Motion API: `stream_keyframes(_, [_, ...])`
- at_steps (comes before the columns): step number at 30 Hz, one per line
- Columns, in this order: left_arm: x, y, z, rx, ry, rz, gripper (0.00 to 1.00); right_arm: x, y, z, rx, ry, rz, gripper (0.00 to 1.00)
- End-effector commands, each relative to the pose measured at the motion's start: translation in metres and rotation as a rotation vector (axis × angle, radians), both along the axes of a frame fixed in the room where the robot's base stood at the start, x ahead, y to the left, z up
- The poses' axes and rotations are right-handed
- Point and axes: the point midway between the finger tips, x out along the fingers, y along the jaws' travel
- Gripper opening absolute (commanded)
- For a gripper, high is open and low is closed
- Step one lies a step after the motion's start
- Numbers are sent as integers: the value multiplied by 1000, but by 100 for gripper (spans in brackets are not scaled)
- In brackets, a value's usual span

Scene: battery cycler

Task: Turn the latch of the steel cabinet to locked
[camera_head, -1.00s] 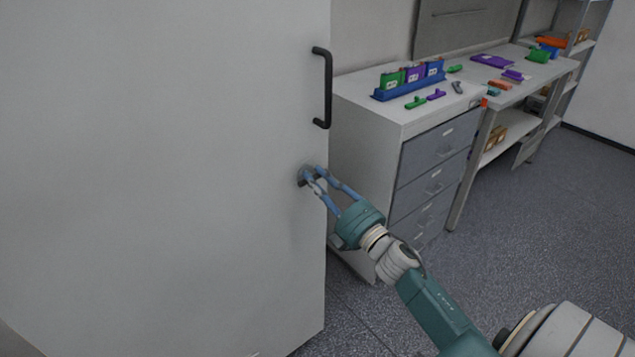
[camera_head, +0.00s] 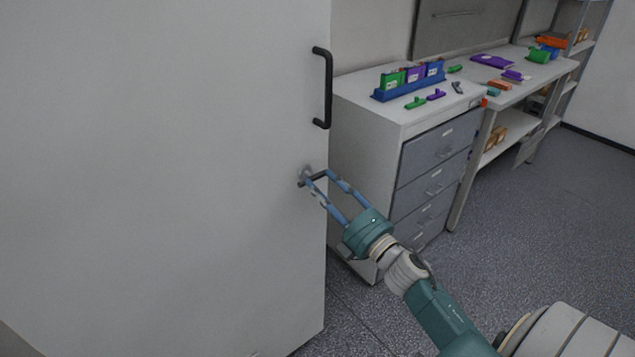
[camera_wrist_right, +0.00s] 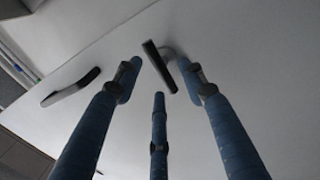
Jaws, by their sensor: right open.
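The steel cabinet (camera_head: 160,180) fills the left of the head view, its grey door closed as far as I can see. The latch (camera_head: 305,179) is a small dark lever on a round base near the door's right edge, below the black handle. In the right wrist view the latch (camera_wrist_right: 161,66) shows as a dark bar ahead of the fingertips. My right gripper (camera_head: 318,178) is open, its blue fingers just in front of the latch, partly hiding it. In the wrist view the right gripper (camera_wrist_right: 165,82) holds nothing; contact with the latch cannot be told. My left gripper is not in view.
The black door handle (camera_head: 322,88) sits above the latch and also shows in the wrist view (camera_wrist_right: 70,88). A drawer unit (camera_head: 365,150) stands right beside the cabinet. A workbench (camera_head: 520,85) stands beyond. The floor (camera_head: 540,210) at right is clear.

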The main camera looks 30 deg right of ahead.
Motion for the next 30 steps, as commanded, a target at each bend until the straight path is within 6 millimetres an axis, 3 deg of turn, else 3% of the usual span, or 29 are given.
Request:
stream_keyframes(6, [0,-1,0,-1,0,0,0,-49,-4,-12,2,4,-1,41])
stream_keyframes(12, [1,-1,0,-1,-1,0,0,-80,-6,-17,1,3,0,41])
stream_keyframes(18, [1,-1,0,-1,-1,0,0,-92,-7,-18,-1,0,1,41])
stream_keyframes(30, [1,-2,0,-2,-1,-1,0,-92,-7,-18,-1,1,1,41])
